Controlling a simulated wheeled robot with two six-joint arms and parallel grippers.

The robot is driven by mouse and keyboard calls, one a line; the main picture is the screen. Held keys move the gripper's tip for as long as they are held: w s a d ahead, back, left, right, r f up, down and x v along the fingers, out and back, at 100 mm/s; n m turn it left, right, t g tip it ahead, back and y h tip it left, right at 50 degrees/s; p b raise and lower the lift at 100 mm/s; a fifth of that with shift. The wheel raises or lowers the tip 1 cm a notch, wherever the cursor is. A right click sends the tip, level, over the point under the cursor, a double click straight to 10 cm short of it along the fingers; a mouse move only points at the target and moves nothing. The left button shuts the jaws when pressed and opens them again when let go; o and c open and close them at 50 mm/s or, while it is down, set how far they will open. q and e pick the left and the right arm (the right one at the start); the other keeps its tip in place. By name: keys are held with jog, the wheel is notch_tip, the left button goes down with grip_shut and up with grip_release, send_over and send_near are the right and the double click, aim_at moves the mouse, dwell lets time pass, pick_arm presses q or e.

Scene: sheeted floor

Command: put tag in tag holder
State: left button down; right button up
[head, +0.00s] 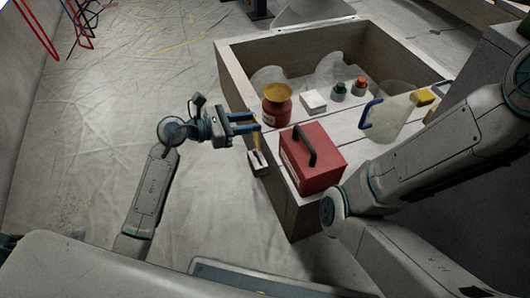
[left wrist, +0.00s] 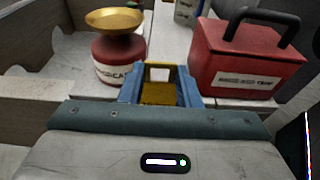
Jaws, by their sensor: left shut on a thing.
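My left gripper (head: 254,122) is shut on a yellow tag (head: 257,140), which hangs down from the fingers. In the left wrist view, the tag (left wrist: 158,95) shows between the blue fingers of the gripper (left wrist: 160,88), with a light opening in its upper part. A small pale box with a dark slot, which looks like the tag holder (head: 258,163), is on the near left side of the bench. It sits just below the tag; I cannot tell whether they touch. The holder is hidden in the left wrist view. My right gripper is out of view.
On the white bench (head: 365,155) stand a red jar with a gold top (head: 277,108), a red box with a black handle (head: 316,162), a white block (head: 313,101) and a clear jug (head: 390,120).

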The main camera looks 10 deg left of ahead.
aim_at(255, 137)
pick_arm(q)
notch_tip(255, 137, down, 6)
jog(key=b, duration=0.3)
jog(key=shift+w+f+b, duration=0.1)
jog(key=shift+f+b, duration=0.1)
jog(key=shift+b, duration=0.2)
jog(key=shift+f+b, duration=1)
jog(key=shift+f, duration=0.75)
jog(key=shift+f, duration=0.15)
jog(key=c, duration=1.1)
grip_release()
jog(key=shift+o, duration=0.2)
